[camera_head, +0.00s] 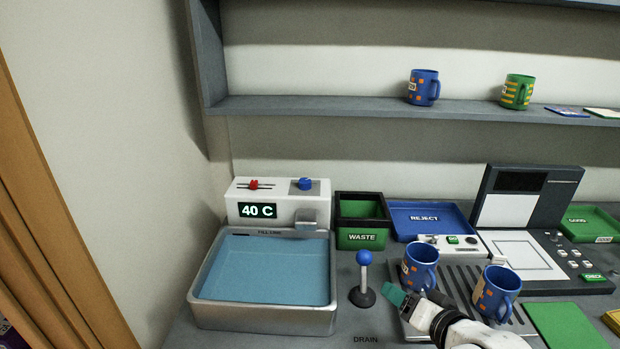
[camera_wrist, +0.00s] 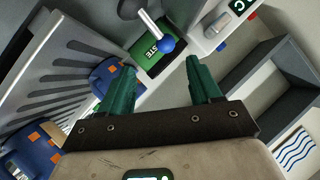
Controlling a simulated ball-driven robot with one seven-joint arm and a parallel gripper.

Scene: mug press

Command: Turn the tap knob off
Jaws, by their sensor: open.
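The tap unit (camera_head: 278,204) is a white box behind the basin, and its display reads 40 C. A blue knob (camera_head: 305,184) sits on its top right, and a red slider (camera_head: 254,184) sits on its top left. In the wrist view the blue knob (camera_wrist: 221,46) shows beyond the right finger, apart from it. My gripper (camera_head: 398,297) is right of the drain lever and in front of the mugs, well away from the knob. In the wrist view my gripper (camera_wrist: 163,82) has its green fingers spread with nothing between them.
The basin (camera_head: 210,318) holds blue water. The blue-topped drain lever (camera_head: 364,258) stands between basin and gripper. Two blue mugs (camera_head: 418,267) (camera_head: 495,293) stand on the grooved rack. The WASTE bin (camera_head: 361,238) is right of the tap unit. A shelf (camera_head: 300,104) runs above.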

